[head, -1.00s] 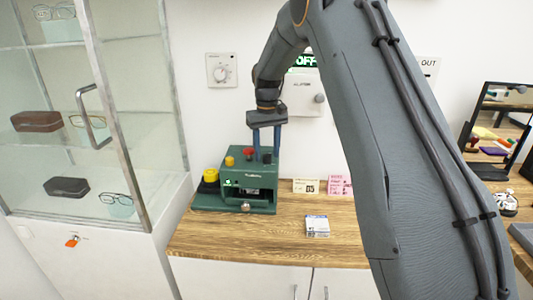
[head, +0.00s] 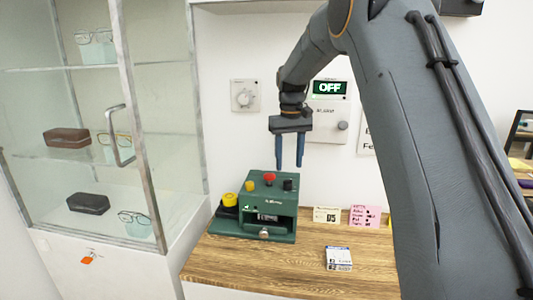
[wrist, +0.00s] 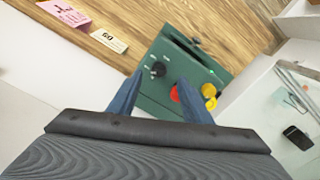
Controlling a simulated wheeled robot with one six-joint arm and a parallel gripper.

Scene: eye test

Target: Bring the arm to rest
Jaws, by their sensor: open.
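My gripper (head: 290,165) hangs pointing down above the green machine, its two blue fingers apart with nothing between them. In the head view the fingertips are just above the machine's top and look clear of it. The wrist view also shows my gripper (wrist: 160,92) open over the machine. The green machine (head: 284,222) stands on the wooden counter and has a red, a yellow and a black knob on top. It also shows in the wrist view (wrist: 150,95).
A glass cabinet (head: 150,190) with glasses and cases stands at the left. On the wall are an "OFF" display box (head: 328,110) and a dial plate (head: 245,96). A small box (head: 338,258), a "05" card (head: 326,214) and a pink card (head: 365,215) are on the counter (head: 225,262).

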